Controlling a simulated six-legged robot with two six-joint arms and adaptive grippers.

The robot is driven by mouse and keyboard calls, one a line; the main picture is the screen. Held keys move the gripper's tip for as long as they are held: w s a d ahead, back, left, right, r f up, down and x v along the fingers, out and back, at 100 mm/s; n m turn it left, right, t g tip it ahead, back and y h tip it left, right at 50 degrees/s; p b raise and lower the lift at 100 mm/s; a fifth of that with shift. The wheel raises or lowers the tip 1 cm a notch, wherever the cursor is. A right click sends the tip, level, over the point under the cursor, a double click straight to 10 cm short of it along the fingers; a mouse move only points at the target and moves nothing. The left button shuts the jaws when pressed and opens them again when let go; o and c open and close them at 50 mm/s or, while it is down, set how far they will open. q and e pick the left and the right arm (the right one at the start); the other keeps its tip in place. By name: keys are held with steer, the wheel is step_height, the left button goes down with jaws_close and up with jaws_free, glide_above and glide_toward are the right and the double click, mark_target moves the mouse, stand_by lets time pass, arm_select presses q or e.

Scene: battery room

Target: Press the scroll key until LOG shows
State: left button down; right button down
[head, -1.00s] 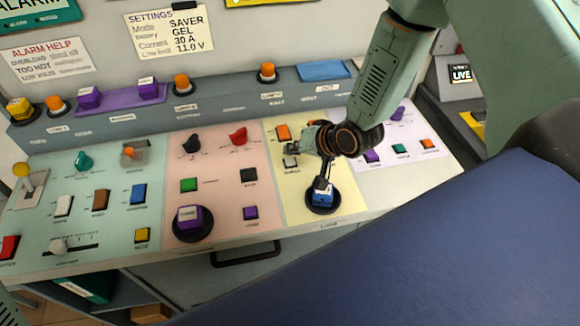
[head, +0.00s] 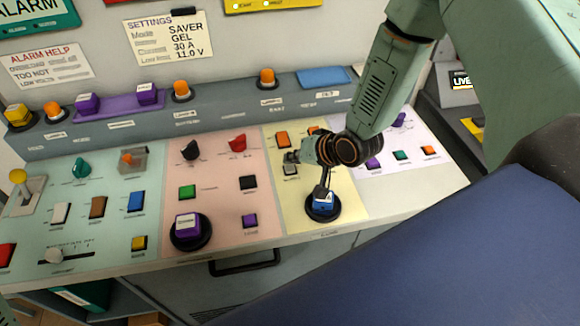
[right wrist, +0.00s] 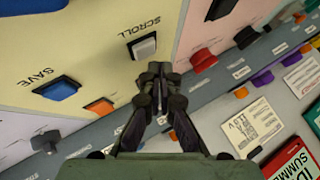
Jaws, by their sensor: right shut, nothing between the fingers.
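The scroll key is a small pale grey key (right wrist: 142,46) labelled SCROLL on the cream panel in the right wrist view. In the head view it shows (head: 290,169) just left of my wrist. My right gripper (right wrist: 156,78) is shut and empty, its fingertips close beside the scroll key. I cannot tell whether they touch it. In the head view the gripper (head: 293,157) is partly hidden by my own wrist. A small display (head: 461,81) at the upper right reads LIVE.
A blue SAVE key (right wrist: 57,88) and an orange key (right wrist: 99,105) are near the scroll key. A blue key in a black round base (head: 323,204) sits nearer the front edge. Knobs, including a red one (head: 237,144), stand on the pink panel to the left.

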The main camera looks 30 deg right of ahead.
steer(key=shift+s+a, duration=0.1)
stand_by(0.4)
steer(key=shift+f, duration=0.1)
steer(key=shift+f+b, duration=0.3)
steer(key=shift+b, duration=0.15)
steer(key=shift+f+b, duration=0.35)
steer(key=shift+f, duration=0.15)
stand_by(0.5)
stand_by(0.4)
steer(key=shift+r+p, duration=0.8)
steer(key=shift+r, duration=0.15)
